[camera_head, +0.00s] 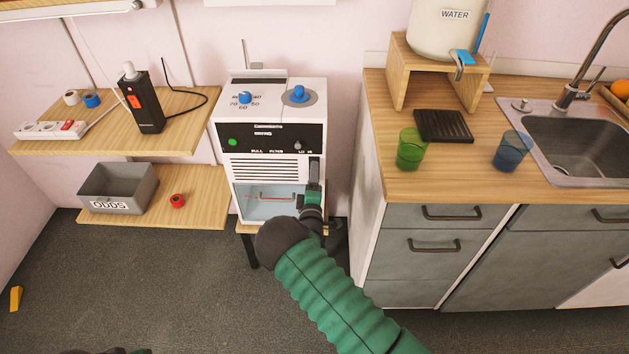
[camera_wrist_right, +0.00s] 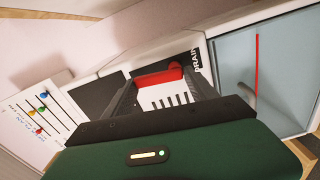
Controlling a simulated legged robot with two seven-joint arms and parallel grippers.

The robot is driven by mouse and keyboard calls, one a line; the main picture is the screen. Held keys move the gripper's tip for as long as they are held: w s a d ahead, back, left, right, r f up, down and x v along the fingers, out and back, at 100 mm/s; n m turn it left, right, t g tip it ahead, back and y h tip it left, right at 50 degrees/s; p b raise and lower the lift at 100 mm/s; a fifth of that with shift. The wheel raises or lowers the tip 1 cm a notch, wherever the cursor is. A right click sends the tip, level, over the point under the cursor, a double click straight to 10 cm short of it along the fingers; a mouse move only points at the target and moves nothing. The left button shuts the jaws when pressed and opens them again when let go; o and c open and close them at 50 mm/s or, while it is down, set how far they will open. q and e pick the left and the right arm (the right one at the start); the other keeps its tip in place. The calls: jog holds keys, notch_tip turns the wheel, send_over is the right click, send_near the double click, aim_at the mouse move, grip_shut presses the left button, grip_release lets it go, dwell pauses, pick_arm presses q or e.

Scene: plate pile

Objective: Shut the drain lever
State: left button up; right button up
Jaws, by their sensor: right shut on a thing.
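The white machine (camera_head: 225,140) stands against the wall, with a glass-fronted compartment low on its front. In the right wrist view, the red drain lever (camera_wrist_right: 158,76) lies beside the word DRAIN on the machine's face. My right gripper (camera_wrist_right: 163,82) is shut on the lever, with a dark finger on each side of it. In the head view, my right gripper (camera_head: 314,167) is at the right side of the machine's front and hides the lever.
A wooden shelf with a power strip (camera_head: 50,129) and a black device (camera_head: 143,105) is at left. A grey bin (camera_head: 118,184) sits below. The counter at right holds a green cup (camera_head: 411,150), a blue cup (camera_head: 510,150) and a sink (camera_head: 575,145).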

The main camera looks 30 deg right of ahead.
pick_arm(q)
jog(key=shift+f, duration=0.3)
pick_arm(e)
jog(key=shift+w+a+n, duration=0.15)
jog(key=shift+a+n, duration=0.15)
jog(key=shift+n, duration=0.5)
jog(key=o, duration=1.3)
jog(key=shift+f, duration=0.1)
